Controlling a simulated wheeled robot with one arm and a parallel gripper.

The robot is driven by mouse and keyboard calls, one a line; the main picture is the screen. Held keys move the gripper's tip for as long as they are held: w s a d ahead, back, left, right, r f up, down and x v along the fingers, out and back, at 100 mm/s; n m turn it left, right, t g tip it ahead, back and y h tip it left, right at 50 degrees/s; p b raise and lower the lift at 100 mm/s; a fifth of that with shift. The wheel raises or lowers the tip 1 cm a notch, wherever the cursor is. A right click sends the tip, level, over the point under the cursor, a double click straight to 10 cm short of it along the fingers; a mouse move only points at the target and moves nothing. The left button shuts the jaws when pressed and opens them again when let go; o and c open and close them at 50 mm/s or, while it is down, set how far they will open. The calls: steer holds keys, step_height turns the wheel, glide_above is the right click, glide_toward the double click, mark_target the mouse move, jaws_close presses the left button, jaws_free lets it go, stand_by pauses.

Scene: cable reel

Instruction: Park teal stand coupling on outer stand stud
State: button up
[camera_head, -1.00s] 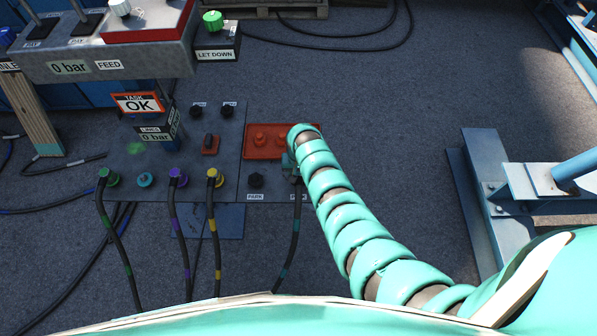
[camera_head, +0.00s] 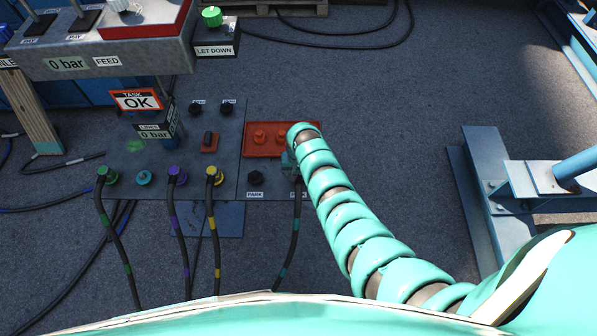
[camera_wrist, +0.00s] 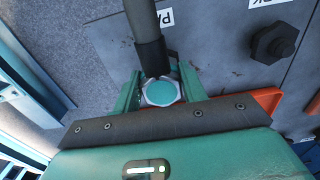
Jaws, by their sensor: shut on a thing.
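The teal coupling (camera_wrist: 160,92) is between the two fingers of my gripper (camera_wrist: 158,90) in the wrist view, with its dark hose (camera_wrist: 145,25) running away from it. My gripper is shut on it. In the head view my gripper (camera_head: 290,163) is at the right end of the stand panel, partly hidden by my arm. The hose with a teal band (camera_head: 289,250) hangs down from it. The outer stud under the coupling is hidden, so I cannot tell whether the coupling is seated. The other black park stud (camera_head: 255,178) is bare; it also shows in the wrist view (camera_wrist: 277,41).
An orange tray (camera_head: 262,152) with red caps lies just behind the gripper. Green (camera_head: 108,175), purple (camera_head: 177,175) and yellow (camera_head: 214,175) couplings with hoses stand to the left. Blue steel frames (camera_head: 490,200) stand right; the floor between is clear.

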steer(key=o, duration=1.2)
steer(key=shift+r, duration=0.15)
steer(key=shift+w+r, duration=0.1)
steer(key=shift+r, duration=0.75)
step_height(320, 180, up, 15)
steer(key=p, duration=0.2)
steer(key=shift+r+p, duration=0.2)
steer(key=shift+p, duration=0.2)
